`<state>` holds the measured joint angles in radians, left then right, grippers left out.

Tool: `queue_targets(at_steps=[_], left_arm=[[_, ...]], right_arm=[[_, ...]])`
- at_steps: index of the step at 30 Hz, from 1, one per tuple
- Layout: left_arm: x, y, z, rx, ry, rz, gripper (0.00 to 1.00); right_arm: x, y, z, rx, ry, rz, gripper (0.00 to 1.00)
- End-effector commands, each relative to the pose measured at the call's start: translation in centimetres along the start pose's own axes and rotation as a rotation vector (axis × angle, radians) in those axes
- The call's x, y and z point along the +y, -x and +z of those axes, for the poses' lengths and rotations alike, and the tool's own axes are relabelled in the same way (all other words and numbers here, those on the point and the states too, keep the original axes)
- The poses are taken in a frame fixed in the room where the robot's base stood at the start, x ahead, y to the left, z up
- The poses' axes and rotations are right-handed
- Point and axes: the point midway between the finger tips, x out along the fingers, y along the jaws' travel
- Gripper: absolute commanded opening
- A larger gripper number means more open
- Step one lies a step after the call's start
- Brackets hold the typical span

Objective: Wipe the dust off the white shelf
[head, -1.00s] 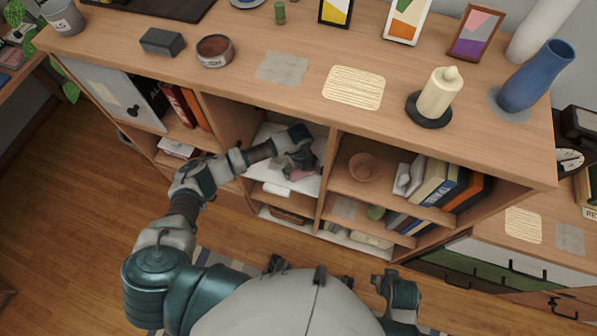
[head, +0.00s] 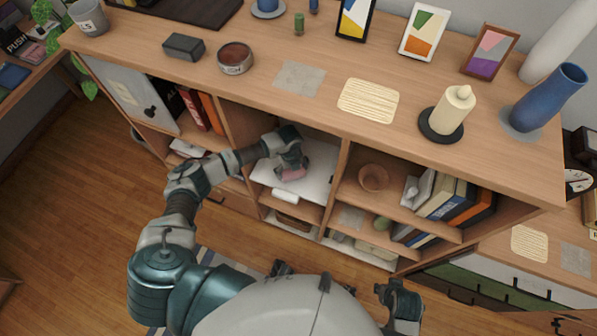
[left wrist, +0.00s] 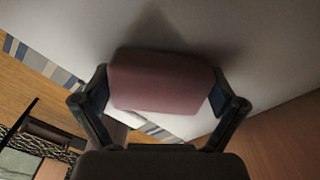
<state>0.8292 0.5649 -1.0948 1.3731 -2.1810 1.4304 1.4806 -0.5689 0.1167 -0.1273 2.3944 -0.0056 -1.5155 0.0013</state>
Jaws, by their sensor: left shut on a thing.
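The white shelf (head: 321,172) is a bright board inside an open compartment of the wooden unit, just left of an upright divider. My left gripper (head: 292,166) reaches into this compartment and is shut on a pink block (head: 294,175), which looks like a sponge. The block is low over the white surface. In the left wrist view the pink block (left wrist: 160,82) sits between both fingers, with the pale shelf surface (left wrist: 262,45) and a shadow behind it. I cannot tell whether it touches the shelf. I cannot make out dust on the shelf.
The wooden top (head: 270,110) overhangs the compartment and holds a candle (head: 450,110), a blue vase (head: 548,97) and a tin (head: 235,58). A bowl (head: 373,178) and books (head: 445,195) fill the compartment to the right. A white roll (head: 285,195) lies below the white shelf.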

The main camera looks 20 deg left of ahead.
Motion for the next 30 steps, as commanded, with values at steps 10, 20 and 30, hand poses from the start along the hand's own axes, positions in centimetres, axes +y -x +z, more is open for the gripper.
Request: queue_targets(at_steps=[10, 20, 30], left_arm=[[1.5, 0.0, 1.4, -0.002, 0.002, 0.005, 0.40], [3.5, 0.3, 3.5, -0.001, 0.003, 0.004, 0.40], [4.0, 0.1, 4.1, -0.002, 0.003, 0.001, 0.40]], right_arm=[[0.1, 0.4, -0.1, 0.003, 0.000, -0.001, 0.40], [0.1, 0.9, -0.3, 0.006, 0.000, 0.000, 0.40], [0.1, 1.2, -0.5, 0.007, 0.000, 0.001, 0.40]])
